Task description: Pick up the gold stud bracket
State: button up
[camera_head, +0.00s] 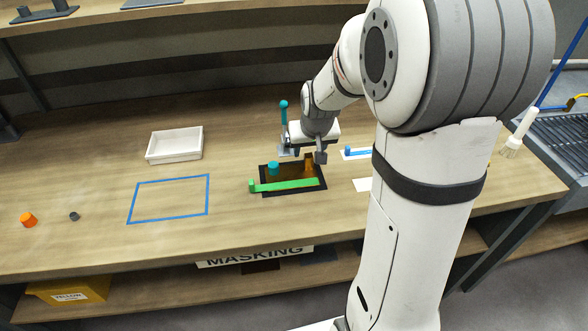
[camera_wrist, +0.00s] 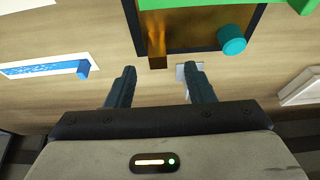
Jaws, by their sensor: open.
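The gold stud bracket (camera_head: 309,162) shows as a shiny gold-brown upright piece at the right back of a black-edged rectangle on the bench. In the wrist view its gold upright (camera_wrist: 157,40) is above and between my fingertips; I cannot tell how far its flat part spreads over the gold-brown surface. My gripper (camera_head: 304,156) is pointing down, just behind the black-edged rectangle. In the wrist view my gripper (camera_wrist: 160,72) is open, with nothing between its fingers, and apart from the gold piece.
A green bar (camera_head: 285,185) lies along the rectangle's front edge. A teal cylinder (camera_head: 273,168) stands inside it. A teal upright (camera_head: 284,112) stands behind, close to my gripper. A blue bar (camera_head: 357,152) lies right. A white tray (camera_head: 175,145) and blue taped outline (camera_head: 168,199) are left.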

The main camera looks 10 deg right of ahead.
aim_at(308, 154)
jog(key=x, duration=0.5)
jog(key=shift+d, duration=0.1)
jog(key=shift+r, duration=0.1)
grip_shut()
dwell(0.3)
